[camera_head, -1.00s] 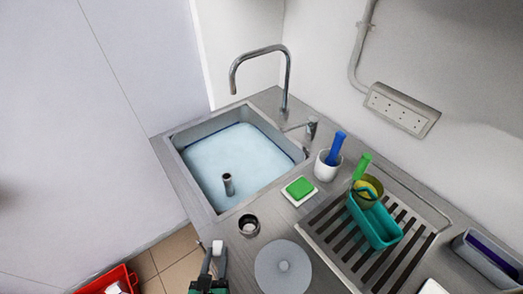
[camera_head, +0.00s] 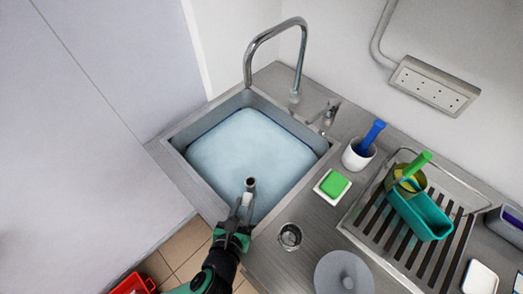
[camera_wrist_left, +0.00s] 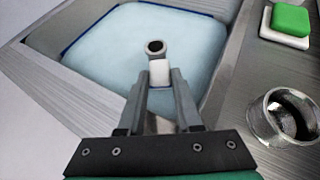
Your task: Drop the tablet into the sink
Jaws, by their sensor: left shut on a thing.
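The white tablet (camera_wrist_left: 160,74) is held between the fingertips of my left gripper (camera_wrist_left: 160,80) in the left wrist view. In the head view the left gripper (camera_head: 245,205) reaches over the front edge of the sink (camera_head: 178,158), with its tips close to the standing overflow pipe. The tablet is hard to make out there. The sink holds pale blue water. In the left wrist view the tablet shows just below the pipe's open top; whether they touch cannot be told. My right gripper is not in view.
The overflow pipe (camera_head: 250,185) rises from the water near the sink's front. A tall tap (camera_head: 303,60) arches over the back. A metal cup (camera_head: 290,236), a green sponge (camera_head: 334,184) on a white dish and a grey lid (camera_head: 343,273) sit on the right counter.

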